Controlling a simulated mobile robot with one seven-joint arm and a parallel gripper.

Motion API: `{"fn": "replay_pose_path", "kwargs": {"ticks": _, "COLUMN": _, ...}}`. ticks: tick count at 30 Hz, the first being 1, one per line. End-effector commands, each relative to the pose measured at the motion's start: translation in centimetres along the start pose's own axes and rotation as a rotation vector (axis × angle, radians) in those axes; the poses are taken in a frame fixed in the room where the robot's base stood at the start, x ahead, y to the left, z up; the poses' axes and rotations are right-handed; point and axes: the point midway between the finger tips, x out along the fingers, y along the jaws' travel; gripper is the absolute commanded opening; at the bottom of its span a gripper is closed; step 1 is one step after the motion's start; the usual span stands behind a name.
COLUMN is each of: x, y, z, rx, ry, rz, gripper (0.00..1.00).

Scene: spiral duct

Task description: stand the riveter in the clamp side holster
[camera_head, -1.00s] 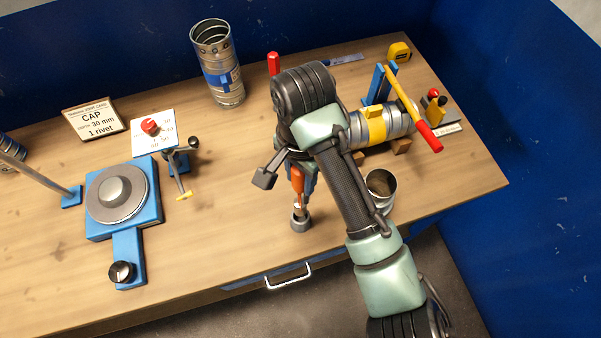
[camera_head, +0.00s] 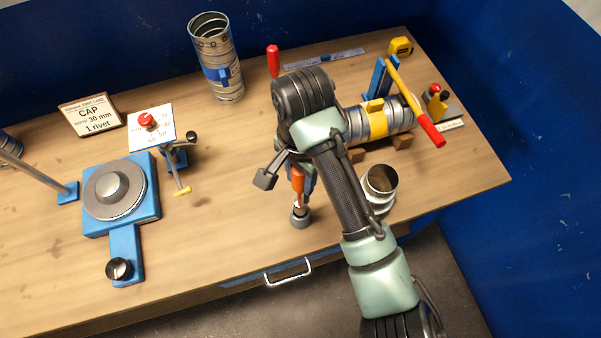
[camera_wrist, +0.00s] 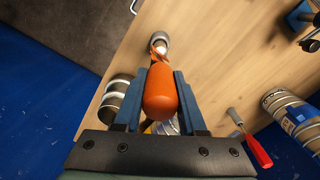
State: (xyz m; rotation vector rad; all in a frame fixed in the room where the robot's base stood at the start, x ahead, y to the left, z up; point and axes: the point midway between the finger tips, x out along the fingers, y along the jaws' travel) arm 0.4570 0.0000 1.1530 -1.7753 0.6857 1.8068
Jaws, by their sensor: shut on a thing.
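The riveter (camera_head: 297,181) has an orange handle and is held roughly upright by my gripper (camera_wrist: 163,78). The blue fingers are shut on both sides of the orange handle, seen from above in the wrist view (camera_wrist: 160,97). I cannot tell how deep the end sits or whether this cup is the holster. The clamp (camera_head: 376,118), with a yellow band around a metal duct, is behind and right of my arm.
An open metal collar (camera_head: 380,180) stands close to the right of my forearm. A tall duct piece (camera_head: 215,60) stands at the back. A blue turntable fixture (camera_head: 128,220) is on the left. Bare bench (camera_head: 225,190) lies between the fixture and my gripper.

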Motion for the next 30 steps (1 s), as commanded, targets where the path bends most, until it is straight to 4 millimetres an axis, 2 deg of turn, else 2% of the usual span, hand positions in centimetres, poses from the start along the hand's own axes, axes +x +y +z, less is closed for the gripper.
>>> {"fn": "replay_pose_path", "kwargs": {"ticks": 30, "x": 2.5, "y": 0.0, "z": -0.1, "rx": 0.0, "ry": 0.001, "rz": -0.002, "gripper": 0.0}}
